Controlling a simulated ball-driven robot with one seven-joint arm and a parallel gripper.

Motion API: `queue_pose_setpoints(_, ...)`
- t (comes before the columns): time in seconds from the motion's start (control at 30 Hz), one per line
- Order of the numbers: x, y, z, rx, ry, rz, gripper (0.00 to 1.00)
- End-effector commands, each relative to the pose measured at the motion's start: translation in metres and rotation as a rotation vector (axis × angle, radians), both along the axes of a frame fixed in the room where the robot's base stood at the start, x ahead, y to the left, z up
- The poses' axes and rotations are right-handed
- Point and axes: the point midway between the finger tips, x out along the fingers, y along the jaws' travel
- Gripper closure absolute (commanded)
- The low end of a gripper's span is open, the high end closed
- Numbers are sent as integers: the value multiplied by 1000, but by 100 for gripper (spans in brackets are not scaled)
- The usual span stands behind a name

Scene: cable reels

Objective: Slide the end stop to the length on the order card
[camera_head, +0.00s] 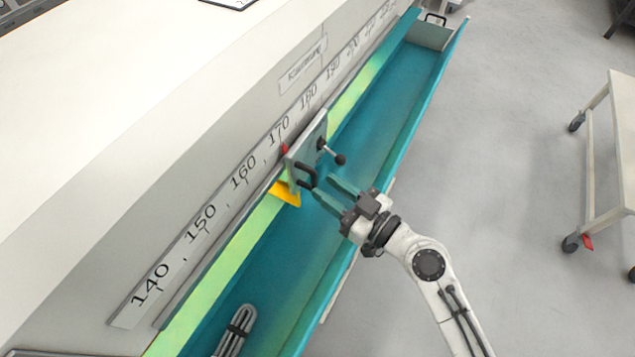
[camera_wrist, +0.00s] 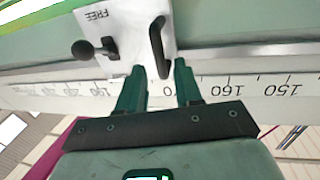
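The end stop (camera_head: 308,150) is a grey plate standing across the teal trough, with a black bar handle (camera_head: 304,174) and a ball-knobbed lever (camera_head: 334,154). Its red pointer (camera_head: 284,149) sits close to the 170 mark on the scale (camera_head: 200,222). In the wrist view, the end stop (camera_wrist: 133,20) shows the word FREE, upside down, near the lever (camera_wrist: 95,49). My gripper (camera_head: 325,187) is open at the handle. In the wrist view, the lower end of the handle (camera_wrist: 159,45) lies between my gripper's (camera_wrist: 158,72) fingertips, with gaps visible. No order card is readable.
The teal trough (camera_head: 385,110) runs away to the upper right, clear beyond the stop. A strapped grey cable bundle (camera_head: 235,330) lies at its near end. A yellow piece (camera_head: 287,193) is below the stop. A cart (camera_head: 622,120) stands on the right.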

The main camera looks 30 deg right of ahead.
Motion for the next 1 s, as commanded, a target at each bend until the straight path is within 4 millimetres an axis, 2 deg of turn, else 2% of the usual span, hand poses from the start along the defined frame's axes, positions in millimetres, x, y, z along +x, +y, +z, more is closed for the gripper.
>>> queue_pose_setpoints(0.03, -11, -3, -6, -2, 3, 0, 65)
queue_pose_setpoints(0.2, -39, -13, -4, 0, 1, 1, 65)
queue_pose_setpoints(0.4, -57, -19, -2, 0, 1, 1, 65)
queue_pose_setpoints(1.0, -60, -20, 0, 0, 0, 0, 65)
